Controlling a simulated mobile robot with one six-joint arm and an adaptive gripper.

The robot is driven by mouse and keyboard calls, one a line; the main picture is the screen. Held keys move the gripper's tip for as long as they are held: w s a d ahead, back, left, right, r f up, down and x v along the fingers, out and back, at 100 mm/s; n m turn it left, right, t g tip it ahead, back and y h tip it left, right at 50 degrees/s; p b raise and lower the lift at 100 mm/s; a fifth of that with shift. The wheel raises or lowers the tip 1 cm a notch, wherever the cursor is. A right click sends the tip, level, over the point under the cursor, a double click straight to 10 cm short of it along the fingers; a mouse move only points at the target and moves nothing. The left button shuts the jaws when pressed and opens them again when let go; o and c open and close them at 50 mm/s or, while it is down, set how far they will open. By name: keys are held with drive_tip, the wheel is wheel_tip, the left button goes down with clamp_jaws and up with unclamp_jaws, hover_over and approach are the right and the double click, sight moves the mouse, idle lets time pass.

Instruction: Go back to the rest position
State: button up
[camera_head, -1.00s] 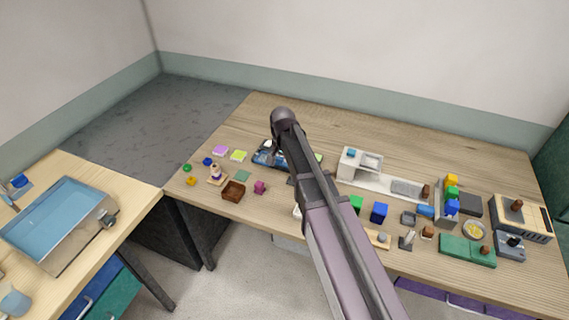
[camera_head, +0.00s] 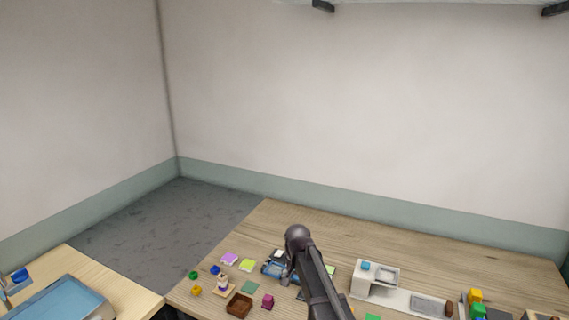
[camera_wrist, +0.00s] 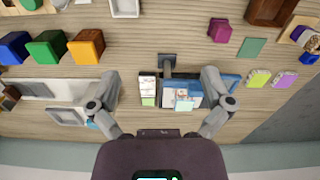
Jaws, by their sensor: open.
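My gripper (camera_wrist: 159,90) shows in the wrist view with its two grey fingers spread wide and nothing held between them. Below it on the table lies a blue tray (camera_wrist: 228,81) with pale card-like pieces, beside a small dark post. The right finger covers part of the tray. In the head view my dark arm (camera_head: 318,285) reaches over the wooden table (camera_head: 400,245), and the blue tray (camera_head: 272,269) shows just left of it. The gripper itself is mostly hidden by the arm there.
A brown box (camera_head: 238,305), a magenta cube (camera_head: 268,302) and coloured pads stand left of my arm. A white stand (camera_head: 372,280) and coloured blocks are to the right. Blue, green and orange cubes (camera_wrist: 86,46) show in the wrist view. The table's back strip is clear.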

drive_tip(key=s+d+f+n+b, duration=0.2)
drive_tip(key=s+d, duration=0.4)
drive_tip(key=s, duration=0.2)
drive_tip(key=s+d+f+n+b, duration=0.2)
drive_tip(key=s+d, duration=0.5)
drive_tip(key=s, duration=0.2)
drive_tip(key=shift+f, duration=0.25)
